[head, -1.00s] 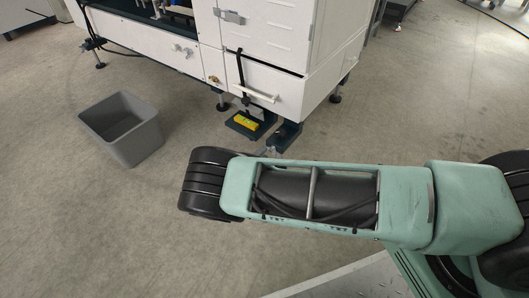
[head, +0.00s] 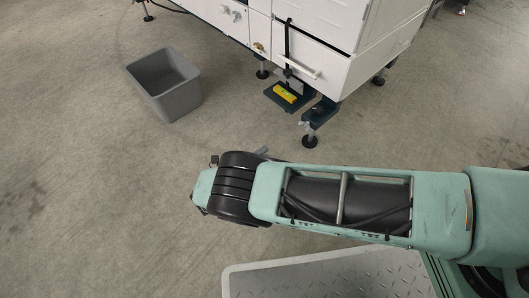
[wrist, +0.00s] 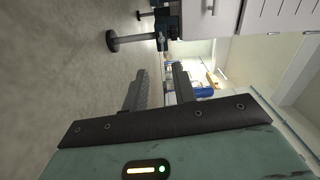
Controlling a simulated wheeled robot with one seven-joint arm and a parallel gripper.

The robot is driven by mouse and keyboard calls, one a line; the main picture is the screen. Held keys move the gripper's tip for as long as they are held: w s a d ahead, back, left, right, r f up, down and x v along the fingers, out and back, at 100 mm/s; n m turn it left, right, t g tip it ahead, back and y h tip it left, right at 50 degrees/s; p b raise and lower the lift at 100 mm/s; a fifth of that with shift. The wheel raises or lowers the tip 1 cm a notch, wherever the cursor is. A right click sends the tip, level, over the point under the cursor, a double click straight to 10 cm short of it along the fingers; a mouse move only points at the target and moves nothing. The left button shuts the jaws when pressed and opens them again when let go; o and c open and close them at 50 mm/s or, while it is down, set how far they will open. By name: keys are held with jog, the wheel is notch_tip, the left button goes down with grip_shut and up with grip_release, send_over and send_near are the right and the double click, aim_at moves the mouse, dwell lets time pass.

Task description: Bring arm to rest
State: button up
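My arm (head: 345,200) stretches across the lower right of the head view, pale green with a black joint, above the floor. Its wrist end (head: 203,188) shows at the left, beyond the black joint. My gripper (wrist: 159,70) shows in the wrist view with two dark ridged fingers set apart. The gap between them is empty, with floor and background showing through. In the head view the gripper is mostly hidden behind the arm.
The white machine (head: 330,50) stands on dark feet at the top, with a yellow-topped pedal (head: 286,94) beneath it. A grey open bin (head: 165,85) stands on the floor to its left. The floor at left is clear. A grey ribbed plate (head: 300,280) lies below the arm.

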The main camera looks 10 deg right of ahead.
dwell(0.4)
jog(key=s+d+r+m+g+y+p, duration=0.1)
jog(key=s+r+m+g+y+p, duration=0.2)
jog(key=r+m, duration=0.55)
jog(key=s+r+m+g+y+p, duration=0.25)
jog(key=r+m+g, duration=0.25)
jog(key=r, duration=0.6)
jog(key=s+d+r+m+g+y+p, duration=0.1)
jog(key=s+r+m+g+y+p, duration=0.2)
jog(key=r+m, duration=0.55)
jog(key=s+d+r+m+y+p, duration=0.2)
jog(key=s+d+r+m+y, duration=0.15)
jog(key=s+r+m, duration=0.55)
jog(key=s+d+r+m+y+p, duration=0.3)
jog(key=s+d+r+m, duration=0.15)
jog(key=r, duration=0.85)
notch_tip(320, 180, up, 37)
jog(key=s+m+p, duration=0.1)
jog(key=p, duration=3.6)
jog(key=shift+a+r, duration=0.2)
jog(key=shift+a, duration=0.05)
